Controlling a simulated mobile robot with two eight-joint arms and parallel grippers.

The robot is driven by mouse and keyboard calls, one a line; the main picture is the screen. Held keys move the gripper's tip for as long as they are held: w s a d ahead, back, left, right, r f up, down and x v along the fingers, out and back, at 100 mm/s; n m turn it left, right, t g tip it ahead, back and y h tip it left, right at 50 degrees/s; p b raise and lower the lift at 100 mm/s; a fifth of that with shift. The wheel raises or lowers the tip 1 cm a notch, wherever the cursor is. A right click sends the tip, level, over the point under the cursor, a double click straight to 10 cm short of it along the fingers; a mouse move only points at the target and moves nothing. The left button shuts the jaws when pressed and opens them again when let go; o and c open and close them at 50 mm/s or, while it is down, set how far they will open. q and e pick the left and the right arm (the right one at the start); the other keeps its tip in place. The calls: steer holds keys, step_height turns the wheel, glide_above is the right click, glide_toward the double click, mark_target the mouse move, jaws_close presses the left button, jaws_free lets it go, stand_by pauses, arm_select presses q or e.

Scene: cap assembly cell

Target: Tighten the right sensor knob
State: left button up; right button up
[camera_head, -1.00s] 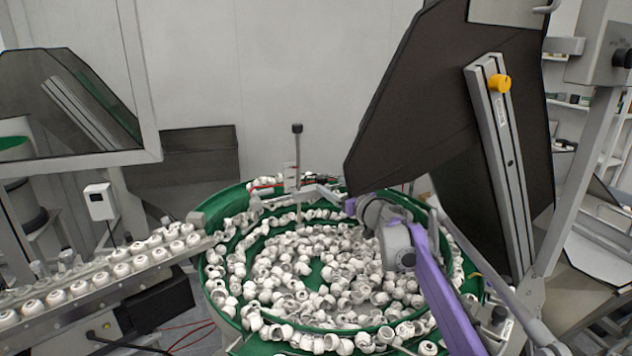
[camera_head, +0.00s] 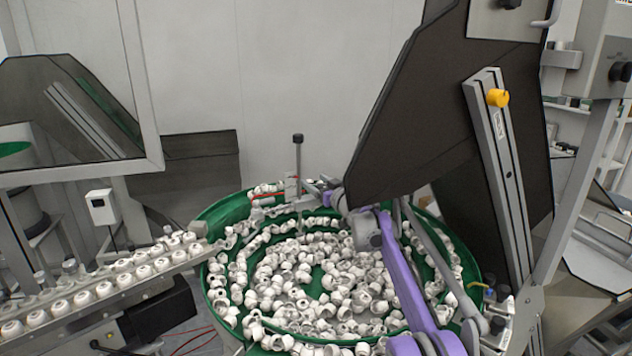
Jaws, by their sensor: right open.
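The sensor mount stands at the back rim of the green bowl feeder (camera_head: 224,208), with a black-topped upright post (camera_head: 298,165) and a red-and-white bracket part. The right sensor knob is too small to pick out or is hidden by my right arm. My right gripper (camera_head: 322,193) is open beside the sensor mount, just right of the post, above the back of the bowl. My purple and grey arm reaches it from the lower right. Whether its fingers touch any part of the mount cannot be told. My left gripper is not in view.
Several white caps (camera_head: 305,285) fill the bowl. A rail of caps (camera_head: 110,290) runs off to the left. A large dark raised cover (camera_head: 430,130) hangs above my right arm, with a metal strut bearing a yellow knob (camera_head: 498,97) at right.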

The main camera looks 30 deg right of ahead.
steer(key=shift+c, duration=0.3)
jaws_close()
steer(key=m+h+p, duration=0.1)
steer(key=h, duration=0.1)
steer(key=d+m+h+p, duration=0.1)
steer(key=m+h, duration=0.1)
steer(key=shift+h, duration=0.3)
steer(key=shift+o, duration=0.3)
jaws_free()
steer(key=shift+s, duration=0.1)
